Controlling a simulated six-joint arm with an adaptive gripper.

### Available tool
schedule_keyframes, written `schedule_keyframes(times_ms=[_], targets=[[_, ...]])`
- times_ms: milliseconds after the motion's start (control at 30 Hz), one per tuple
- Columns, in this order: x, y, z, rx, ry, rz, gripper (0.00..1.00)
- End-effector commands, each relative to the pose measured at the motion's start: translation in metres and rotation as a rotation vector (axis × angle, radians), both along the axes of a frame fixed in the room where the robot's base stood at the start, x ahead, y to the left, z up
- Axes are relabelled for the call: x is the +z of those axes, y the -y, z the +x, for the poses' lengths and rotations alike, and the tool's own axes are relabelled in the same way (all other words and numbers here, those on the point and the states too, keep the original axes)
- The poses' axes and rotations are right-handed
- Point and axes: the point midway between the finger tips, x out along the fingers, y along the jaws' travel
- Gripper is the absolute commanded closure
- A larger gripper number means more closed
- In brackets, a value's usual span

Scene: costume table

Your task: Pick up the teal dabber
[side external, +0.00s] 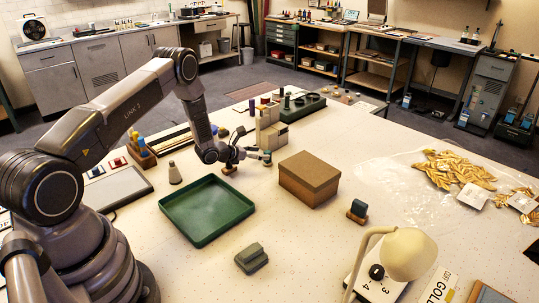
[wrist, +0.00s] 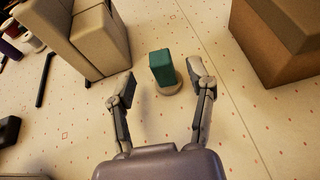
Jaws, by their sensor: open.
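The teal dabber (wrist: 161,68) shows in the wrist view as a teal block on a pale round base, standing on the table. It lies between and slightly beyond my gripper's (wrist: 161,78) spread fingertips, with a gap on either side. The gripper is open and empty. In the side view my gripper (side external: 248,148) is low over the table, left of the brown box, and the teal dabber (side external: 267,157) shows small at its fingertips.
A brown box (side external: 309,183) stands close to the right of the dabber. Beige blocks (wrist: 100,38) stand close on its left. A green tray (side external: 195,213) lies nearer the camera. Another teal-topped block (side external: 358,209) stands right of the box.

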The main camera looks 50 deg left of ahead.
Motion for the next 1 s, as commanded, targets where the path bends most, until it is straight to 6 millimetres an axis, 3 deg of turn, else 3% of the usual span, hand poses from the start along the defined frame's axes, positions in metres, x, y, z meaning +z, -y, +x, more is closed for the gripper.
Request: schedule_keyframes(times_ms=[233,533,933,1000], targets=[[-0.015,0.006,0.032,-0.003,0.0,0.001,0.46],[-0.017,0.006,0.037,-0.001,-0.001,0.001,0.46],[-0.017,0.006,0.037,-0.001,0.0,0.001,0.96],[-0.017,0.006,0.037,-0.001,0.0,0.001,1.0]])
